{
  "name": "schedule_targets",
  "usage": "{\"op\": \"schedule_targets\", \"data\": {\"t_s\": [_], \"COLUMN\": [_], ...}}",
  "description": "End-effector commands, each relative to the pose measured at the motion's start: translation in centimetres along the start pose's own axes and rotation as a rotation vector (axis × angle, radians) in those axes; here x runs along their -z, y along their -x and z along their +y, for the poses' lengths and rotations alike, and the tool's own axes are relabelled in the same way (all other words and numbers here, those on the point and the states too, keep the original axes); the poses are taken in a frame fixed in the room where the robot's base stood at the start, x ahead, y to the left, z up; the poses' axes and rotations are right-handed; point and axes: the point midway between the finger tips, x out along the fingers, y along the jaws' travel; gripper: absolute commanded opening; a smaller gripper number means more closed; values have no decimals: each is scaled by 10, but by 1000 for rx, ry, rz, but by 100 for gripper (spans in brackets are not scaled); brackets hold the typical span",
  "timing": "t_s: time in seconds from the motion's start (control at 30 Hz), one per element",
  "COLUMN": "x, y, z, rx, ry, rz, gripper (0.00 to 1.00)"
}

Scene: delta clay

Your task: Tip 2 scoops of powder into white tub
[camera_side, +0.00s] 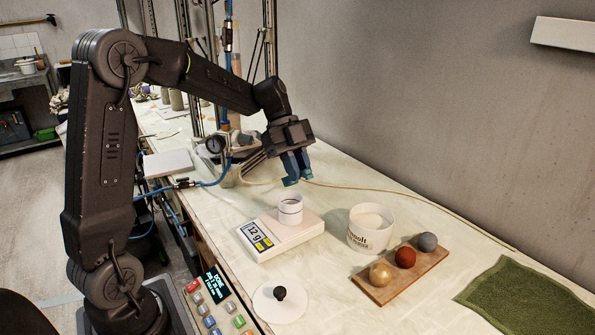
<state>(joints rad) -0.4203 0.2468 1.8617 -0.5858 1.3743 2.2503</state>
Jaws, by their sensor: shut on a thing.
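My gripper (297,178) hangs above and behind the scale, its blue fingers pointing down. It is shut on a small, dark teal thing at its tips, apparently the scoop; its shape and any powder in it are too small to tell. A small white tub (290,212) with a dark band stands upright on the scale (285,238), just below the gripper and apart from it. The scale display seems to read 12 g. A larger white tub (369,239) with dark lettering stands to the right, open, with pale powder (372,219) inside.
A wooden board (425,262) with gold, red and grey balls lies in front of the larger tub. A white disc lid with a black knob (281,305) lies at the front. A green cloth (525,300) lies at right. A thin hose runs along the wall behind.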

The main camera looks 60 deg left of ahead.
Motion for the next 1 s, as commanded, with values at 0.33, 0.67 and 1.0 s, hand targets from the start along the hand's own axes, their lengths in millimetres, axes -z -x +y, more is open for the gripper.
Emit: {"op": "schedule_targets", "data": {"t_s": [0.33,0.67,1.0], "x": [-6,-14,-18], "y": [19,32,41], "z": [-9,-8,-2], "rx": [196,431,689], "ry": [230,395,489], "rz": [233,444,620], "gripper": [0,0,0]}}
